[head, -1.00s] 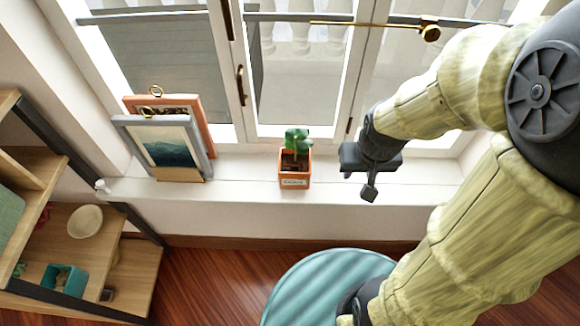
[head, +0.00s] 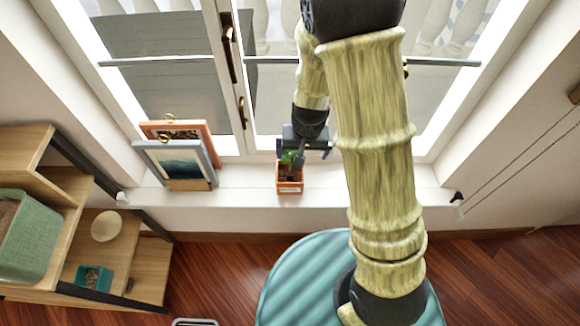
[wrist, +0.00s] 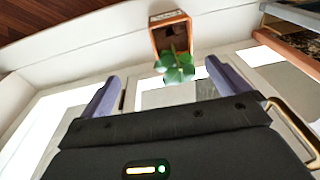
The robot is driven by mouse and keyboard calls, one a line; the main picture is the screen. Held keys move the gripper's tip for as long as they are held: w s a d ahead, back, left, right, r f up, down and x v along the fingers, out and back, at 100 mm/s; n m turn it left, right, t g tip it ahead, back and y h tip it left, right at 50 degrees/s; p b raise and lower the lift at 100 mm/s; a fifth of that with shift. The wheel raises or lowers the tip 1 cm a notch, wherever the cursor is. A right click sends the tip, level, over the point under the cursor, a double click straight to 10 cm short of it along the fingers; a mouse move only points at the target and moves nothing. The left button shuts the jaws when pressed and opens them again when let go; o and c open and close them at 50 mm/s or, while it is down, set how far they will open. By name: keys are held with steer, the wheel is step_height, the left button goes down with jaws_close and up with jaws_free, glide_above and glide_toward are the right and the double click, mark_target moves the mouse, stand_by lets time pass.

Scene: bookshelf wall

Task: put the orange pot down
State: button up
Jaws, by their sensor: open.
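The orange pot (head: 289,187) stands upright on the white window sill, with a green plant (head: 290,160) in it. My gripper (head: 306,153) is just behind and above the pot in the head view, partly overlapping the plant. In the wrist view the orange pot (wrist: 171,32) is at the top, beyond my open fingers, and the plant (wrist: 174,66) points toward the gap between them. My gripper also shows in the wrist view (wrist: 168,85), with two purple-grey fingers apart and nothing between them at the pot. Whether a finger touches the leaves cannot be told.
Two framed pictures (head: 177,163) lean at the left of the sill (head: 240,198). The window with its handles is close behind. A wooden shelf (head: 50,240) with a bowl and boxes stands at left. The sill right of the pot is clear.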

steer(key=a+p, duration=0.2)
steer(key=w+p, duration=0.1)
steer(key=shift+a+f, duration=0.35)
steer(key=shift+a, duration=0.05)
steer(key=shift+f, duration=0.1)
glide_above(290, 174)
steer(key=s, duration=0.1)
steer(key=f, duration=1.1)
steer(key=shift+d+f, duration=0.1)
steer(key=shift+d, duration=0.1)
steer(key=shift+f, duration=0.35)
steer(key=shift+w+a+f+p, duration=0.1)
steer(key=shift+w+f+p, duration=0.05)
steer(key=shift+f, duration=0.7)
steer(key=shift+w+a+f+p, duration=0.1)
steer(key=shift+w+f+p, duration=0.1)
steer(key=shift+f, duration=0.65)
steer(key=shift+w+f+p, duration=0.15)
steer(key=shift+f, duration=0.7)
